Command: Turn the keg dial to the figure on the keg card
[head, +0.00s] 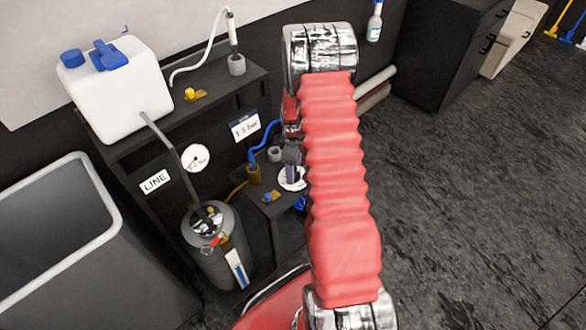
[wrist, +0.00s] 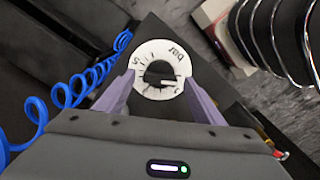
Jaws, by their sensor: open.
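The keg dial (wrist: 158,50) is a white disc with a dark centre knob (wrist: 157,73), marked "bar". A pale mark on the knob points toward the right of the picture. Most figures are too small to read. In the head view the dial (head: 291,183) sits on a low dark stand, partly behind my arm. My gripper (wrist: 159,79) is open, its two purple-grey fingers on either side of the dial; I cannot tell whether they touch it. The likely keg card (head: 246,126) is white with a dark top; its figure is blurred and ends in "bar".
A grey keg (head: 218,258) stands beside the dial stand. A round gauge (head: 195,158) and a LINE label (head: 155,182) are on the dark bench. A white jug (head: 116,92) stands on top. A coiled blue hose (wrist: 70,85) runs left of the dial.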

